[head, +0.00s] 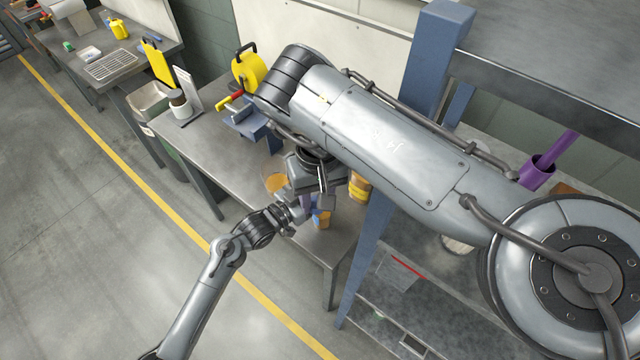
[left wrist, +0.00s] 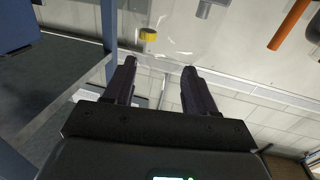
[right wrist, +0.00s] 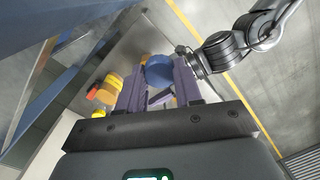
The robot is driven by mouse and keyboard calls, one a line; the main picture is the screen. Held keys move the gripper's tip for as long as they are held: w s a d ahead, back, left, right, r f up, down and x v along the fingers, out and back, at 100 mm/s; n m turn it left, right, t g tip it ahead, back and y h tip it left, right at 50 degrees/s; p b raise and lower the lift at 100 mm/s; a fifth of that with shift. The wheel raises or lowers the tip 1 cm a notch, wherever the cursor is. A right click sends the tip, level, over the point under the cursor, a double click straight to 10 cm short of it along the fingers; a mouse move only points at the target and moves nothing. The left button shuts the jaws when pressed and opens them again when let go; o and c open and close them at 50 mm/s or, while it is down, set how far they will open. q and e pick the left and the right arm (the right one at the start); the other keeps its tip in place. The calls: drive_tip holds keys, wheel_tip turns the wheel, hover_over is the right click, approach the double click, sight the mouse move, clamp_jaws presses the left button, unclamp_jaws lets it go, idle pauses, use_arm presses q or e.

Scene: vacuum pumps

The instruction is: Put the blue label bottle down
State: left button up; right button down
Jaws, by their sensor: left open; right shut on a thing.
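The blue label bottle (head: 322,218) shows small and partly hidden below my right gripper (head: 312,203) in the head view, over the front part of the workbench. In the right wrist view the blue part of the bottle (right wrist: 158,71) sits between the fingertips of my right gripper (right wrist: 158,88), which is shut on it. Whether its base touches the bench is hidden. My left gripper (head: 291,212) is close beside the right one, small and partly covered in the head view. In the left wrist view the left gripper (left wrist: 159,75) has its fingers wide apart with nothing gripped.
A clear vessel with orange contents (head: 274,181) stands left of the grippers. Yellow containers (head: 358,187) stand to the right, near a blue post (head: 374,235). A blue vise (head: 250,122) is at the bench's far part. Bare bench (head: 215,150) lies between.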

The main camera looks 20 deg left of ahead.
use_arm(q)
drive_tip(key=v, duration=1.1)
drive_tip(key=shift+b, duration=0.3)
use_arm(e)
drive_tip(key=shift+f, duration=0.35)
use_arm(q)
drive_tip(key=shift+d+r, duration=0.1)
clamp_jaws()
idle(0.5)
use_arm(e)
drive_tip(key=shift+s, duration=0.1)
idle(0.3)
